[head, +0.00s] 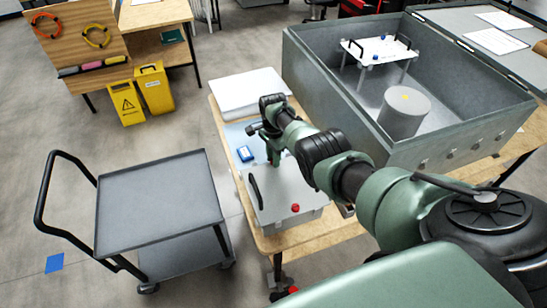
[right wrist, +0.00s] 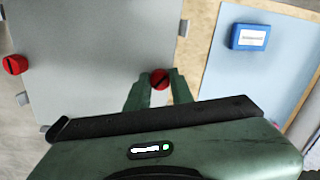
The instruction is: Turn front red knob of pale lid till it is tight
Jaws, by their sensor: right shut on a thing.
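The pale grey lid (head: 278,190) covers a box on the wooden table. It also shows in the right wrist view (right wrist: 85,60). My right gripper (head: 274,160) points down at the lid's far edge in the head view. In the right wrist view its two fingers (right wrist: 155,85) are closed around a red knob (right wrist: 160,78) with a dark slot, near the lid's edge. Another red knob (right wrist: 15,64) stands free at the left; in the head view a free red knob (head: 295,208) shows at the lid's near edge. My left gripper is not in view.
A black handle (head: 255,190) is on the lid's left side. A blue box (right wrist: 247,37) lies on a light blue mat (right wrist: 240,80) beside the lid. A large grey bin (head: 460,135) stands to the right, and a grey cart (head: 160,200) to the left.

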